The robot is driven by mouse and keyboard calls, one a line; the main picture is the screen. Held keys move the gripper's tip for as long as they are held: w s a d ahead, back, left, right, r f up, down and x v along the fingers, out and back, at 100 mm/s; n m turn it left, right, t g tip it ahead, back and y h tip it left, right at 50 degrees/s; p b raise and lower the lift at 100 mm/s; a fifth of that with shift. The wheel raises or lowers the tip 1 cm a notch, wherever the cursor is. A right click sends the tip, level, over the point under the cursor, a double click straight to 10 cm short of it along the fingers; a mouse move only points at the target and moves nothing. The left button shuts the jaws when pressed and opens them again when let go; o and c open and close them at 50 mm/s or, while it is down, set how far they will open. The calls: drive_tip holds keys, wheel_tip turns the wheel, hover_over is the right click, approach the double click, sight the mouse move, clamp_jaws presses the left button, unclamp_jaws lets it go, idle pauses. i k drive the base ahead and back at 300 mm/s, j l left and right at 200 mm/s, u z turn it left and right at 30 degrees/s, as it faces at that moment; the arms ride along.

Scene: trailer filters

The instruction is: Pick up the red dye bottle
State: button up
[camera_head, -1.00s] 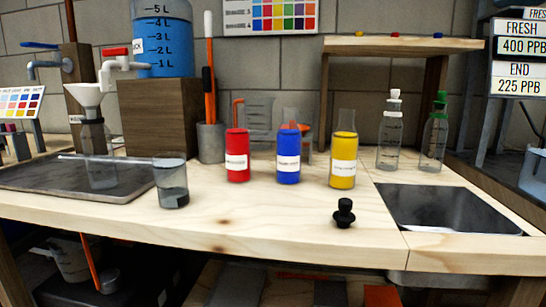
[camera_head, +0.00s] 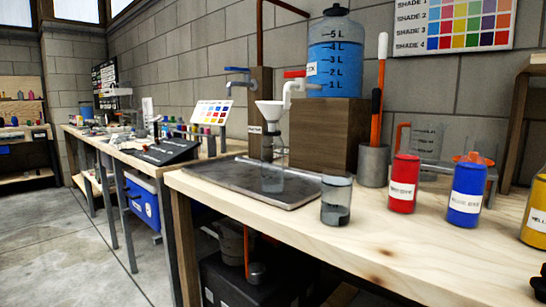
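The red dye bottle (camera_head: 404,184) stands upright on the light wooden workbench (camera_head: 400,249), right of centre. It has a white label. The blue dye bottle (camera_head: 466,194) stands just to its right. A yellow bottle (camera_head: 535,217) is cut off by the right edge. My gripper is not in view, so its distance from the red bottle cannot be told.
A glass beaker (camera_head: 336,200) with dark liquid stands left of the red bottle. A metal tray (camera_head: 225,177) holds a bottle under a white funnel (camera_head: 270,111). A grey cup (camera_head: 373,165) with orange-handled tools stands behind. Open concrete floor (camera_head: 60,250) lies at left.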

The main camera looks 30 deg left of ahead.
sight(406, 165)
drive_tip(key=i+j+u, duration=0.15)
drive_tip(key=j+u, duration=0.25)
drive_tip(key=i+j+u, duration=0.2)
drive_tip(key=u, duration=0.15)
drive_tip(key=i+j+u, duration=0.2)
drive_tip(key=u, duration=0.2)
